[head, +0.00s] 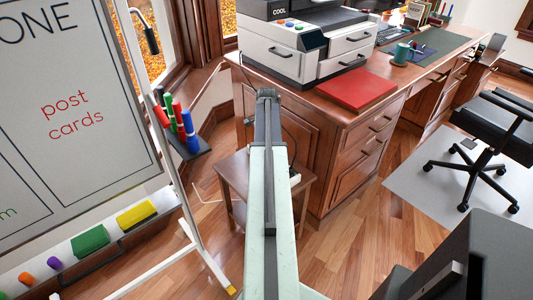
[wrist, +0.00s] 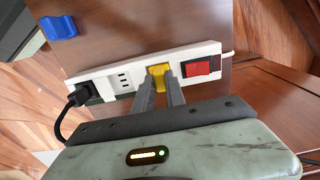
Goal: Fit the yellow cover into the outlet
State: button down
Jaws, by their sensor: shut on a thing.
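In the wrist view, the small yellow cover (wrist: 157,70) is between the tips of my gripper (wrist: 166,82), which is shut on it. The cover is at the white power strip (wrist: 203,50), between the bare sockets on the left and the red switch (wrist: 200,68) on the right. The outlet under the cover is hidden, and I cannot tell whether the cover is seated or only touching. A black plug (wrist: 78,97) sits in the strip's left end. In the head view my arm hides the gripper and cover.
A blue piece (wrist: 58,26) lies behind the strip on the brown surface. In the head view, a small wooden table (head: 236,172) stands beside the desk (head: 345,140). A whiteboard (head: 70,110) is on the left, and an office chair (head: 485,140) is on the right.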

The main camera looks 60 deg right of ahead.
jog(key=shift+f, duration=0.2)
jog(key=c, duration=1.4)
grip_release()
jog(key=shift+r, duration=0.1)
notch_tip(320, 180, up, 12)
jog(key=p, duration=1.2)
jog(key=shift+r, duration=0.2)
